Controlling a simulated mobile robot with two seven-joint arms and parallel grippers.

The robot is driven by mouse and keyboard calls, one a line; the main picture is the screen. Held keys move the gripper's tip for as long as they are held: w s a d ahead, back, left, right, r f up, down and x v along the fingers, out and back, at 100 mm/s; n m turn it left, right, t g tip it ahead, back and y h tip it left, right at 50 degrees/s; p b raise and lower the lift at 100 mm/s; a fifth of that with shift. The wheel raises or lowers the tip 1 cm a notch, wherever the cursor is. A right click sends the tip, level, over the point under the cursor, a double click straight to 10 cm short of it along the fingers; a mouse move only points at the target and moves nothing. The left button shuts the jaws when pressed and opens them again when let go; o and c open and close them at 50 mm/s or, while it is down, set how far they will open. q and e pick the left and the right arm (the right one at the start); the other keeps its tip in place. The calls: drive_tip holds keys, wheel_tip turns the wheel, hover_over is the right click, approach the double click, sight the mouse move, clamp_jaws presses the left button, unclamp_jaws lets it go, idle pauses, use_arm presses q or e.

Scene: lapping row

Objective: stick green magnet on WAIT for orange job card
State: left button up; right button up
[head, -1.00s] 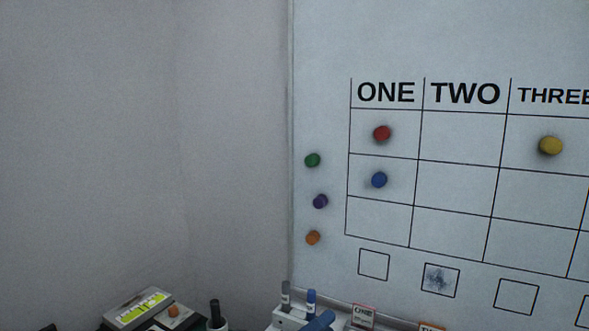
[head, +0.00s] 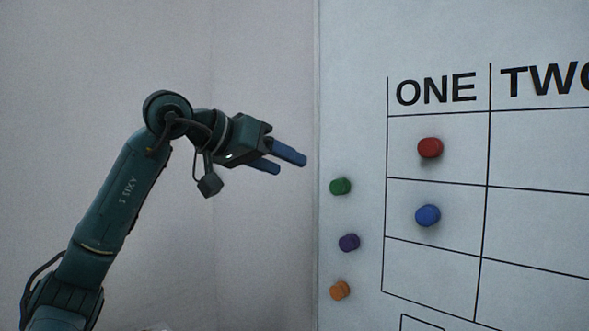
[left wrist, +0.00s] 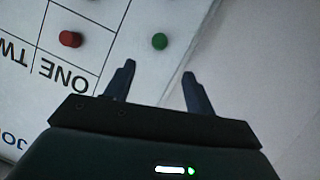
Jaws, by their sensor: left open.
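The green magnet (head: 340,186) sticks on the whiteboard (head: 352,120) near its left edge, above a purple magnet and an orange magnet. It also shows in the left wrist view (left wrist: 159,41), beyond and between my fingertips. My left gripper (head: 288,163) is open and empty, to the left of the green magnet and a little higher in the head view. It is apart from the magnet. In the left wrist view my left gripper (left wrist: 158,72) has its two fingers spread. No WAIT label and no orange job card are in view. My right gripper is not in view.
A red magnet (head: 430,147) and a blue magnet (head: 428,215) sit in column ONE. The purple magnet (head: 349,242) and orange magnet (head: 340,290) are close below the green one. A plain wall (head: 260,50) lies left of the board.

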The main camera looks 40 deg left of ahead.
sight(335, 187)
use_arm(q)
drive_tip(key=x, duration=1.2)
drive_tip(key=shift+w+d+f+p, duration=0.1)
drive_tip(key=shift+w+f+p, duration=0.1)
drive_tip(key=shift+w+p, duration=0.15)
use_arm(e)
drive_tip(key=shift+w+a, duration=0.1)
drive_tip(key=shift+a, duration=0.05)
use_arm(q)
drive_tip(key=c, duration=1)
drive_tip(key=shift+c, duration=0.2)
drive_tip(key=shift+s, duration=0.2)
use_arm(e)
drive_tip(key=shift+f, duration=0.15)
use_arm(q)
drive_tip(key=shift+s+b, duration=0.5)
drive_tip(key=shift+s, duration=0.55)
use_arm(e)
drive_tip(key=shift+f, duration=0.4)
use_arm(q)
drive_tip(key=shift+s, duration=0.4)
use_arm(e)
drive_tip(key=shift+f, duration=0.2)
